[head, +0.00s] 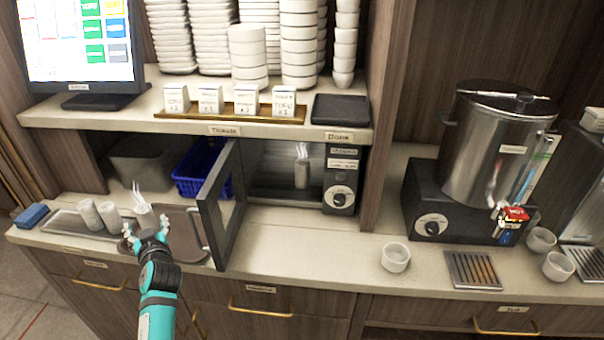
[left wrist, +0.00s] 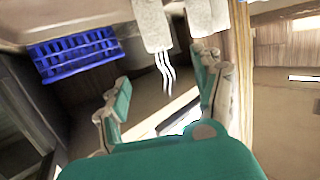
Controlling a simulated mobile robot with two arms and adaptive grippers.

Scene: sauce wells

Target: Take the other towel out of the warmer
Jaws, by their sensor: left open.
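The warmer (head: 341,185) stands under the shelf with its door (head: 220,210) swung open toward me. One rolled white towel (head: 301,172) is upright inside, with steam marks above it. Another steaming rolled towel (head: 144,213) is at the left, by the right end of a metal tray (head: 65,228); it also shows in the left wrist view (left wrist: 151,25). My left gripper (head: 147,230) is open and empty, just in front of this towel, with its fingers apart in the left wrist view (left wrist: 163,102). My right gripper is not in view.
Two rolled towels without steam (head: 100,216) stand on the metal tray. A darker tray (head: 188,238) lies between my left gripper and the open door. A blue basket (head: 188,180) sits behind the door. A white cup (head: 395,257) stands right of the warmer; counter before the warmer is clear.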

